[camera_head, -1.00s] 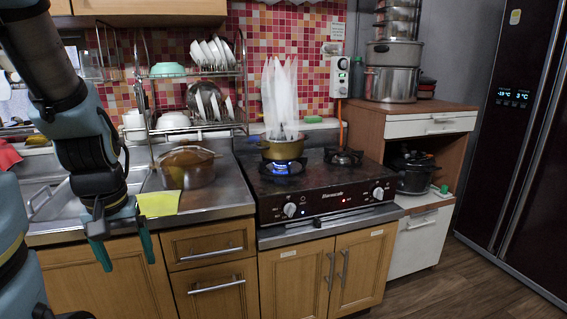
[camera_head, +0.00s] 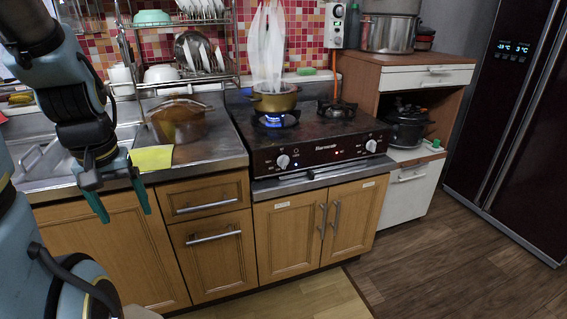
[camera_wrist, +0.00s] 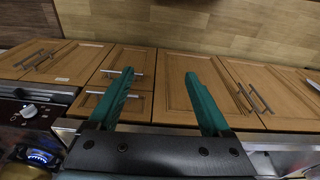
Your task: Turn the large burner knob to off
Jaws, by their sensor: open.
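The black gas stove (camera_head: 320,151) has two white knobs on its front panel, a left knob (camera_head: 283,161) and a right knob (camera_head: 371,146). The right burner (camera_head: 337,109) shows no flame. My gripper (camera_head: 126,216) is open and empty, pointing down in front of the counter, well left of the stove. In the wrist view its teal fingers (camera_wrist: 158,75) are spread apart. The left knob (camera_wrist: 28,111) and the flame (camera_wrist: 38,157) show there at the left edge.
A glass-lidded pot (camera_head: 179,122) and a yellow cloth (camera_head: 152,158) sit on the counter between my gripper and the stove. Wooden cabinets (camera_head: 212,237) with protruding handles line the front below. The floor (camera_head: 440,250) before the stove is clear.

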